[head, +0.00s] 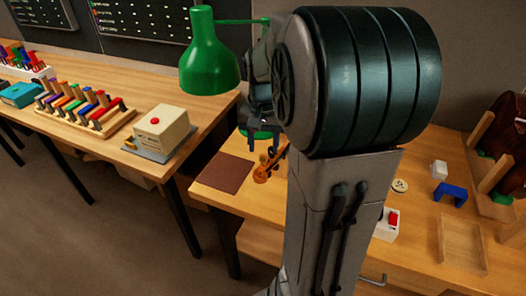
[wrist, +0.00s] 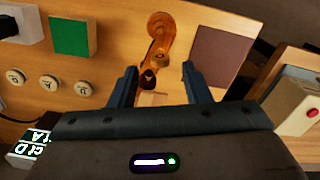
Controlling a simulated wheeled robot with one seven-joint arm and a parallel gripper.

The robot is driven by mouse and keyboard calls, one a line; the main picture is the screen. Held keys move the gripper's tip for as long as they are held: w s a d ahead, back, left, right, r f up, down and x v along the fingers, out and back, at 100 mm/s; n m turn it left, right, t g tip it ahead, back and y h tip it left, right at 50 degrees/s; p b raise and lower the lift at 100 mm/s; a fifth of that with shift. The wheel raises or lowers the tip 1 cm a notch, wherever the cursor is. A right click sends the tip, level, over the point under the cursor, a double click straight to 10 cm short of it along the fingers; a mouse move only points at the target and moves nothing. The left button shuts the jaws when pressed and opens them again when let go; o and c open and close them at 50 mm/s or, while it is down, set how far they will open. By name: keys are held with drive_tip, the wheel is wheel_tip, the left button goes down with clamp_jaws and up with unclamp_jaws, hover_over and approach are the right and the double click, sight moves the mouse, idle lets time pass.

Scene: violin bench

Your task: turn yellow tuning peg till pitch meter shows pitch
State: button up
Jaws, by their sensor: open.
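The wooden violin scroll and pegbox (wrist: 158,38) lies on the bench in the wrist view, near and between my finger lines. It also shows in the head view (head: 268,165), below my gripper. A small dark peg or knob (wrist: 148,78) shows at its near end. I cannot make out a yellow peg. My gripper (wrist: 159,68) is open, with one finger on each side of the pegbox end and nothing clearly held. In the head view my gripper (head: 263,140) hangs just above the scroll. A dark box with lit letters (wrist: 32,145), perhaps the pitch meter, is partly cut off; its reading is unclear.
A brown mat (wrist: 219,55) lies right of the scroll. A green block (wrist: 72,35) and several lettered round buttons (wrist: 48,82) lie left. A green lamp (head: 210,55) stands close to my arm. A cream box with a red button (head: 158,128) sits on the other bench.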

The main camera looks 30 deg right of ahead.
sight(264, 154)
drive_tip(key=shift+f, duration=1.8)
clamp_jaws()
drive_tip(key=shift+n, duration=0.3)
unclamp_jaws()
drive_tip(key=shift+r, duration=0.1)
wheel_tip(264, 154, up, 14)
drive_tip(key=shift+b, duration=0.35)
